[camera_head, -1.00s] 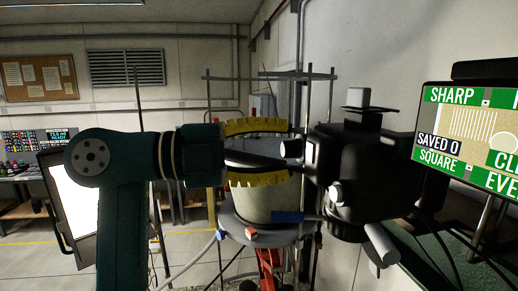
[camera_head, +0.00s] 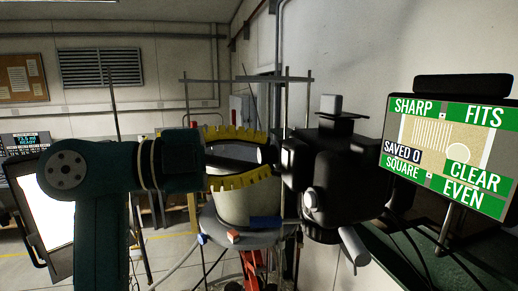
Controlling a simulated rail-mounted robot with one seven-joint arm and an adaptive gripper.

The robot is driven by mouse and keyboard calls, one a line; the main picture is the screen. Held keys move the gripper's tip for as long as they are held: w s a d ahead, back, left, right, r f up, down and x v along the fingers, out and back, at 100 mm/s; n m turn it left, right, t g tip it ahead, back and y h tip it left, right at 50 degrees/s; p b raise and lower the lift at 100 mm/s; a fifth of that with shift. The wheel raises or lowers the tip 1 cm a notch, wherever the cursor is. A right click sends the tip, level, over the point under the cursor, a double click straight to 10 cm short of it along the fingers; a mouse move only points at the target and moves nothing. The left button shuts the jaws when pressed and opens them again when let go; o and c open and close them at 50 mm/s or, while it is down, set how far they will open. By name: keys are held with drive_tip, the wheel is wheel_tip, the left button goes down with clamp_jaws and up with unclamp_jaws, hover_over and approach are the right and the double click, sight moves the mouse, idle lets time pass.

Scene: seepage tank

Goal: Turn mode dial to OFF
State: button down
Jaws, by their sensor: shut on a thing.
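The black camera (camera_head: 335,180) stands right of centre on its mount.
A monitor (camera_head: 447,150) at the right reads SHARP, FITS, CLEAR, EVEN, SQUARE and SAVED 0. A pale cylindrical tank (camera_head: 247,208) with a rod frame stands behind my gripper. A bright light panel (camera_head: 50,205) is at the left. Cables hang below the monitor.

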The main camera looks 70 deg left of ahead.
drive_tip(key=shift+n, duration=0.4)
drive_tip(key=n+p, duration=0.1)
drive_tip(key=n, duration=0.2)
drive_tip(key=shift+r, duration=0.1)
drive_tip(key=shift+n, duration=0.5)
drive_tip(key=shift+p, duration=0.35)
drive_tip(key=shift+n, duration=0.5)
drive_tip(key=n+p, duration=0.1)
drive_tip(key=n, duration=0.2)
drive_tip(key=shift+p, duration=0.3)
